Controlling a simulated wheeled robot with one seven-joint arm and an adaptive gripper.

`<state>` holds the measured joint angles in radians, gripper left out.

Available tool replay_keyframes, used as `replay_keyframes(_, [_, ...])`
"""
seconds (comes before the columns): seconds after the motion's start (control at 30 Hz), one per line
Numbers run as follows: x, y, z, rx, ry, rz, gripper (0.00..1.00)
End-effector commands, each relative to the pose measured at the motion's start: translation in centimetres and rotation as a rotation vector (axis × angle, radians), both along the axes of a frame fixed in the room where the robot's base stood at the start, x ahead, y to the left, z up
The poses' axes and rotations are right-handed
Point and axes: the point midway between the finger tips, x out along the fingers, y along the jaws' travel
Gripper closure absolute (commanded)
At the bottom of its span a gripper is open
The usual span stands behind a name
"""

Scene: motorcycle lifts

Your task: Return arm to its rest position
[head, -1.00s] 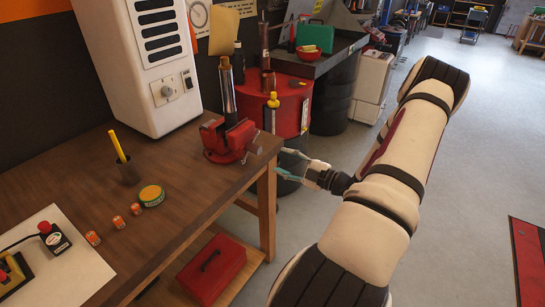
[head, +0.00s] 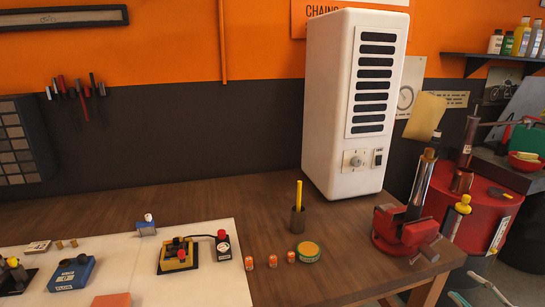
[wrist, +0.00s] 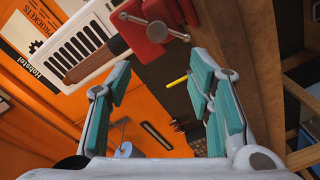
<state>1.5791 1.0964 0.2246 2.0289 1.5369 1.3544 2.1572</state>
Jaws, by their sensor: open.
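My gripper (wrist: 165,108) is open and empty in the wrist view, with its two teal-padded fingers apart and nothing between them. In the head view only the tips of my gripper (head: 478,293) show at the bottom right edge, in front of the workbench's right end. The rest of my arm is out of the head view. The red vise (head: 403,232) on the bench corner is the nearest thing to it; the vise also shows in the wrist view (wrist: 155,22), beyond the fingers and apart from them.
The wooden workbench (head: 345,255) carries a tall white cabinet (head: 335,110), a cup with a yellow pencil (head: 298,215), a green-and-orange tin (head: 308,251) and several small orange cans. A red drum (head: 480,215) stands right of the bench.

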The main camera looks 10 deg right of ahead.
Motion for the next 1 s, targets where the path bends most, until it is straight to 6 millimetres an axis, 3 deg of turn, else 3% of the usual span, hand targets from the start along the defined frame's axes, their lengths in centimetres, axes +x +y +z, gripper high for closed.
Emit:
replay_keyframes(0.2, [4.1, 7.2, 5.2, -0.415, 0.007, 0.336, 0.53])
replay_keyframes(0.43, [5.8, 17.0, 10.2, -0.964, -0.108, 0.777, 0.53])
replay_keyframes(0.7, [4.1, 26.5, 14.8, -1.572, -0.419, 1.265, 0.53])
replay_keyframes(1.0, [-0.2, 33.4, 18.9, -2.178, -0.997, 1.734, 0.53])
